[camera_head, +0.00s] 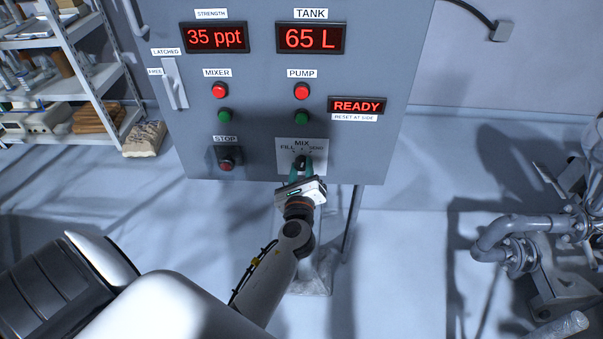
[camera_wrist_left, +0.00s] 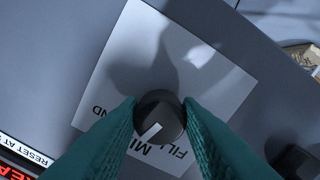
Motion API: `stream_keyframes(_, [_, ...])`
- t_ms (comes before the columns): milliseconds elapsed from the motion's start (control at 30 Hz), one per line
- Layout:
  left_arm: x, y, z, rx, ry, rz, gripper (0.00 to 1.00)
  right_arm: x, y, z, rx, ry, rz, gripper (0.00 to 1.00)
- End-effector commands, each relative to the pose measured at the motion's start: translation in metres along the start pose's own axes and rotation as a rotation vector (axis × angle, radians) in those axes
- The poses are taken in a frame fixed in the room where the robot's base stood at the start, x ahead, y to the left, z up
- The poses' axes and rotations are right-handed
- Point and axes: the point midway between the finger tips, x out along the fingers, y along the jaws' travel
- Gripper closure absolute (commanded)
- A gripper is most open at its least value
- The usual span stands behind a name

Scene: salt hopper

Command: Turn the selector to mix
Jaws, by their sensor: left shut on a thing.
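The black selector knob (camera_head: 301,161) sits on a white plate (camera_head: 285,150) marked FILL, MIX and SEND, low on the grey panel. My left gripper (camera_head: 301,169) reaches up to it from below. In the left wrist view its green fingers (camera_wrist_left: 159,110) are shut on the two sides of the knob (camera_wrist_left: 160,112). The knob's white pointer mark (camera_wrist_left: 151,132) points roughly toward the MIX label, which a finger partly covers. My right gripper is not in view.
The panel also has a STOP button (camera_head: 228,161), red and green MIXER and PUMP buttons (camera_head: 302,91), and displays reading 35 ppt, 65 L and READY (camera_head: 357,106). Shelves (camera_head: 60,85) stand at left, pipes (camera_head: 520,235) at right.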

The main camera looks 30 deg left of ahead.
Motion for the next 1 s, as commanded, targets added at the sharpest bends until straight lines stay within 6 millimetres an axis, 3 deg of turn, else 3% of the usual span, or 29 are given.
stream_keyframes(400, [0.0,0.0,0.001,-0.211,0.0,-0.001,0.91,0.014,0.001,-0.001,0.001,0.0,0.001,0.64])
stream_keyframes(967, [0.0,0.0,0.0,-0.243,0.0,-0.001,0.91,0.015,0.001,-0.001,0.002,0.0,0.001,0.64])
stream_keyframes(1000, [0.0,0.0,0.0,-0.243,-0.001,-0.001,0.65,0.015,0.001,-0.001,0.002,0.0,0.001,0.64])
